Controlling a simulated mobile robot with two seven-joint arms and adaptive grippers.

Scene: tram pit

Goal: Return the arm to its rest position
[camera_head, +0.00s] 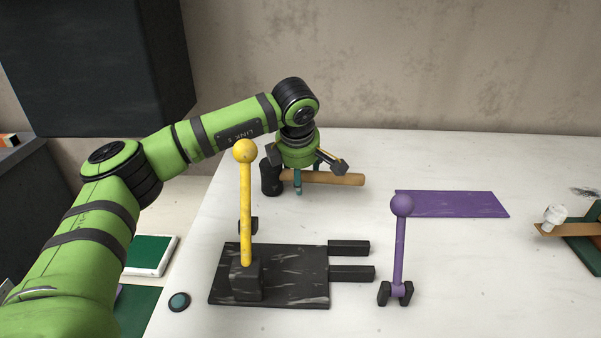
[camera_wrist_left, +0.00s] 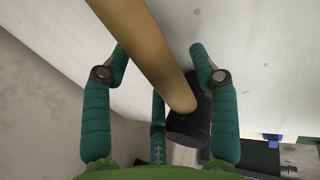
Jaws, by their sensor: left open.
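My left arm (camera_head: 215,128) is green with black bands. It comes in from the left and reaches over the table's back left. Its left gripper (camera_head: 305,172) points down there, just above a wooden handle (camera_head: 335,179) with a black head (camera_head: 270,178). In the left wrist view the left gripper (camera_wrist_left: 160,60) has its teal fingers spread wide. The handle (camera_wrist_left: 150,50) runs between them, with the black head (camera_wrist_left: 190,125) near the lower middle. I cannot tell whether any finger touches the handle. My right gripper is not in view.
A yellow ball-topped lever (camera_head: 246,205) stands on a black base (camera_head: 300,275) close in front of the gripper. A purple lever (camera_head: 400,245) and purple mat (camera_head: 455,204) are to the right. A dark box (camera_head: 95,65) hangs at upper left. The white table (camera_head: 530,295) is clear at front right.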

